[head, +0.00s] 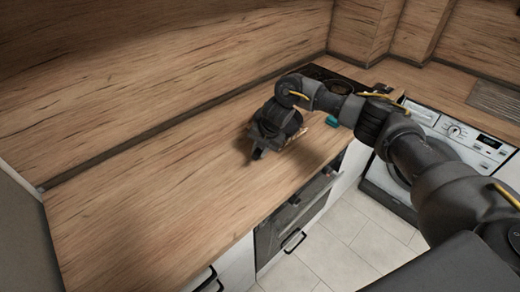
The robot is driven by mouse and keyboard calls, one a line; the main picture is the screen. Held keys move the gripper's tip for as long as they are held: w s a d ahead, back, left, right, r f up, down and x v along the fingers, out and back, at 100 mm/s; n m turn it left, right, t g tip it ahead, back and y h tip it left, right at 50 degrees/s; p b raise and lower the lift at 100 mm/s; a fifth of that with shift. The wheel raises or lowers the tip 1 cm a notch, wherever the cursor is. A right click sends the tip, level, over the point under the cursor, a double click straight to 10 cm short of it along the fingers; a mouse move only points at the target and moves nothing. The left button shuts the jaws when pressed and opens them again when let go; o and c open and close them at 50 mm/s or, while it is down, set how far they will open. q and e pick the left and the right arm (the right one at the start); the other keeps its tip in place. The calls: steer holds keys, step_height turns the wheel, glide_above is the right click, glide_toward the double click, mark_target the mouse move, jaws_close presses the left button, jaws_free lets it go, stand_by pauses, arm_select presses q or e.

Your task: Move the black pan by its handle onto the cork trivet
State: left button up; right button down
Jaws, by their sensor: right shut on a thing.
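My right gripper (264,136) is low over the wooden worktop, near its middle, at the end of the arm that comes in from the right. It is shut on the handle of the black pan (291,122); the grip itself is hard to make out, dark against dark. The pan is just right of the gripper and largely covered by the gripper and wrist. A small tan edge, which looks like the cork trivet (301,136), shows at the pan's lower right. I cannot tell whether the pan touches it. My left gripper is out of view.
A small teal thing (332,120) lies on the worktop (150,200) to the right, under my forearm. A black hob (328,76) is behind the arm. An oven (290,215) and a washing machine (455,135) stand below. The worktop's left part is clear.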

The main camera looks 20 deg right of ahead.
steer(key=shift+f+b, duration=0.4)
steer(key=shift+f, duration=0.05)
stand_by(0.4)
steer(key=c, duration=1.1)
jaws_free()
steer(key=shift+c, duration=0.2)
steer(key=shift+s, duration=0.15)
steer(key=shift+s+a+r+p, duration=0.2)
steer(key=shift+s+a+p, duration=0.1)
steer(key=shift+p, duration=0.4)
steer(key=shift+s+a+r+p, duration=0.25)
steer(key=shift+s+a+p, duration=0.3)
steer(key=shift+p, duration=0.2)
steer(key=s+a+r+p, duration=0.1)
steer(key=s+a+p, duration=0.3)
steer(key=s+p, duration=0.1)
steer(key=shift+a, duration=0.15)
